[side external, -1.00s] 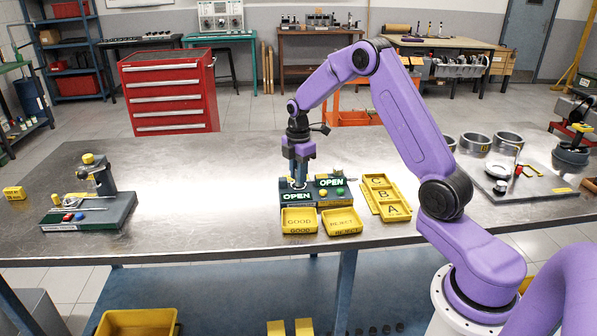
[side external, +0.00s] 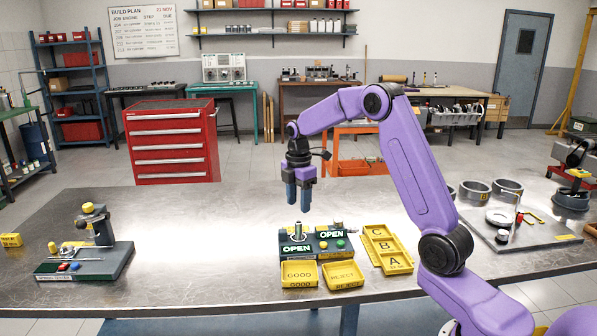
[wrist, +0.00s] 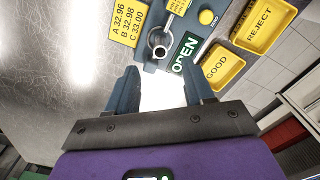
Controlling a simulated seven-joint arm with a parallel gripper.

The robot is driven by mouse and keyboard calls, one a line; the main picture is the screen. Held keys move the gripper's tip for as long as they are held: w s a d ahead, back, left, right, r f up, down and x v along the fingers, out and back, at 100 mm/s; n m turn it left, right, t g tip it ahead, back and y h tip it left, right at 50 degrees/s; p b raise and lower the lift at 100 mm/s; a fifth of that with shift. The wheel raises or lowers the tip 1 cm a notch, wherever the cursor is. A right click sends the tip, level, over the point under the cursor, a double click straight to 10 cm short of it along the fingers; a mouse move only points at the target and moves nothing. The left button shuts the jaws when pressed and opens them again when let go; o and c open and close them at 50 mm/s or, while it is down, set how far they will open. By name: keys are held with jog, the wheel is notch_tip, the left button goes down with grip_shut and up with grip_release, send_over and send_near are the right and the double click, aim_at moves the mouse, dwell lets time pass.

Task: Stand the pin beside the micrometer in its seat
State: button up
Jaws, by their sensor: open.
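A silver hollow pin (side external: 298,231) stands upright at the left end of the dark green fixture (side external: 338,245), behind the left lit OPEN sign. In the wrist view the pin (wrist: 158,38) shows as a bright ring end-on. Whether its lower end is fully down in a seat cannot be told. My gripper (side external: 298,210) is above the pin, apart from it, fingers pointing down. In the wrist view my gripper (wrist: 163,80) is open, with nothing between its fingers. I cannot surely identify the micrometer; a yellow curved tool (side external: 533,214) lies on the right-hand plate.
Yellow GOOD (side external: 299,274) and REJECT (side external: 342,275) trays lie before the fixture. A yellow lettered tray (side external: 380,235) is to its right. A grey stand (side external: 90,258) is at the left. The bench between it and the fixture is clear.

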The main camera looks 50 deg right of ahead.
notch_tip(320, 180, up, 9)
jog(key=shift+r, duration=0.15)
dwell(0.4)
